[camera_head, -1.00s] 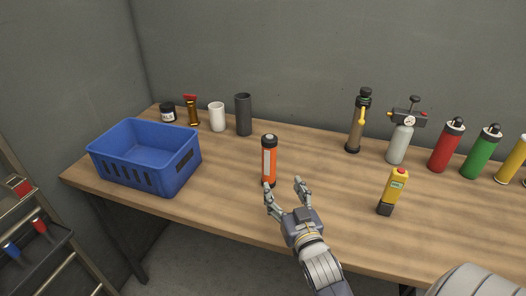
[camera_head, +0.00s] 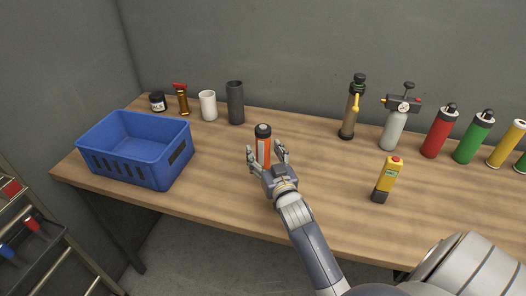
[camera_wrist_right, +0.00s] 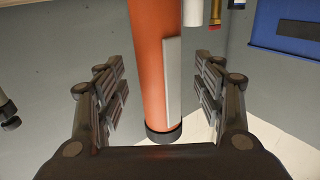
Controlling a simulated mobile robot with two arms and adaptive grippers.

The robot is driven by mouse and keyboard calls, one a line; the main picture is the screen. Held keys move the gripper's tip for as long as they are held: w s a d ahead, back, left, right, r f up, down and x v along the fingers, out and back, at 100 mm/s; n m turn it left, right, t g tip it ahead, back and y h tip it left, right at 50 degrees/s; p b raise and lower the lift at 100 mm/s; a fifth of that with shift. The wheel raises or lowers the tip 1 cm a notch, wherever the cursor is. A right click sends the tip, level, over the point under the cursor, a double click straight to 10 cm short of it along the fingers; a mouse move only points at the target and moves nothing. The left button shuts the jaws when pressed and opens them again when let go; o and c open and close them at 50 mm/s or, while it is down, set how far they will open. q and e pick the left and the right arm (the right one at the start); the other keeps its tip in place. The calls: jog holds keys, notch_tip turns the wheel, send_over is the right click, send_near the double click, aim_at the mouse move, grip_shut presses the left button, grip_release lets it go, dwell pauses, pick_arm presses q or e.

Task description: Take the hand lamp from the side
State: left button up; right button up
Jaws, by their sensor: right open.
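The hand lamp (camera_head: 263,148) is an orange upright cylinder with a dark cap and a pale strip, standing on the wooden table (camera_head: 225,190). My right gripper (camera_head: 267,153) is open at its near side, with a finger on either side of it. In the right wrist view the lamp's orange body (camera_wrist_right: 155,65) and black end (camera_wrist_right: 163,134) lie between the two open fingers (camera_wrist_right: 158,92), with a gap on both sides. The gripper hides the lamp's lower part in the head view. My left gripper is not in view.
A blue crate (camera_head: 130,168) stands to the left. A white cup (camera_head: 208,105) and a dark grey cylinder (camera_head: 235,103) stand behind the lamp. A yellow device (camera_head: 387,180) and several coloured bottles (camera_head: 438,132) are to the right. The table's front is clear.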

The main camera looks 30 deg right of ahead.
jog(key=shift+w+d, duration=0.15)
jog(key=shift+w, duration=0.45)
jog(key=shift+w+d+f, duration=0.1)
jog(key=shift+w, duration=0.25)
jog(key=shift+s, duration=0.1)
jog(key=shift+c, duration=0.4)
jog(key=c, duration=1.2)
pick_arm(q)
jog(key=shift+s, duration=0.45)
pick_arm(e)
jog(key=shift+c, duration=0.2)
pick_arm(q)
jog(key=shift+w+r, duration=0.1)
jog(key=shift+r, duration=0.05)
